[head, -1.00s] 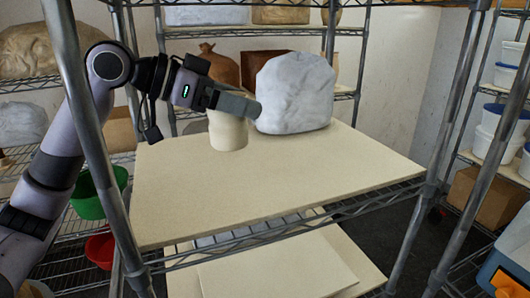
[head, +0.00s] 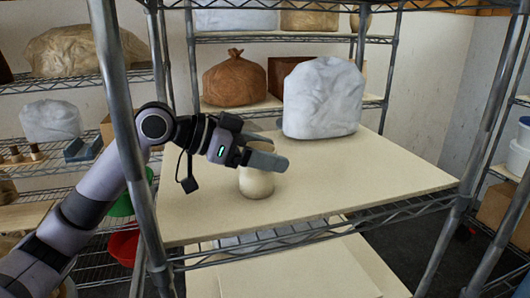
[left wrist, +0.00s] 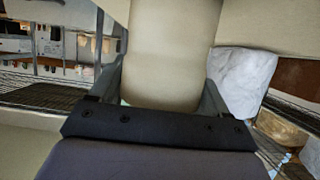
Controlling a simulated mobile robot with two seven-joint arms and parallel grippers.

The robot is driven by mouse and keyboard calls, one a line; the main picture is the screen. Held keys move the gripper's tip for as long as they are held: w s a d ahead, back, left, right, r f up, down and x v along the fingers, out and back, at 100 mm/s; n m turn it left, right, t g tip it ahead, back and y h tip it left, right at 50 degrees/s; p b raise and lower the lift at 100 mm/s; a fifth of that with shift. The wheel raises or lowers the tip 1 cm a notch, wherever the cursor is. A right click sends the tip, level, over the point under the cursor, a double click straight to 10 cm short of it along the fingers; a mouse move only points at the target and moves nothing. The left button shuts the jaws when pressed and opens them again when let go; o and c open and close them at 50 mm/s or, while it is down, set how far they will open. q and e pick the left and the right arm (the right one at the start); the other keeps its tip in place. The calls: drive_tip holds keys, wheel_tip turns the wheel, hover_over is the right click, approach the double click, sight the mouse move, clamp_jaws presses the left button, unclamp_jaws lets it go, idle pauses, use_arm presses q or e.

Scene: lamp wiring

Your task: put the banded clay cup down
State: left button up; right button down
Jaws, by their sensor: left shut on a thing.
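The clay cup (head: 257,184) is cream coloured, and I cannot make out bands on it. It is at the left part of the pale shelf board (head: 350,200), with its lower part showing below my fingers. I cannot tell whether its base touches the board. My left gripper (head: 277,155) reaches in from the left and is shut on the cup near its top, hiding the upper part. In the left wrist view the cup (left wrist: 168,50) fills the space between the fingers. My right gripper is not in view.
A large white wrapped lump (head: 322,98) stands behind and right of the cup on the board. A metal rack post (head: 122,120) rises at the left, beside my arm. The middle and right of the board are clear. A brown bag (head: 235,80) stands on the rack behind.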

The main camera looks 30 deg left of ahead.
use_arm(q)
drive_tip(key=o, duration=1.2)
drive_tip(key=shift+r, duration=0.1)
drive_tip(key=shift+s+a, duration=0.15)
drive_tip(key=b+v, duration=0.3)
drive_tip(key=v, duration=0.8)
drive_tip(key=shift+s+a+b, duration=0.2)
drive_tip(key=shift+s+b, duration=0.05)
drive_tip(key=shift+b, duration=0.05)
drive_tip(key=shift+r, duration=0.1)
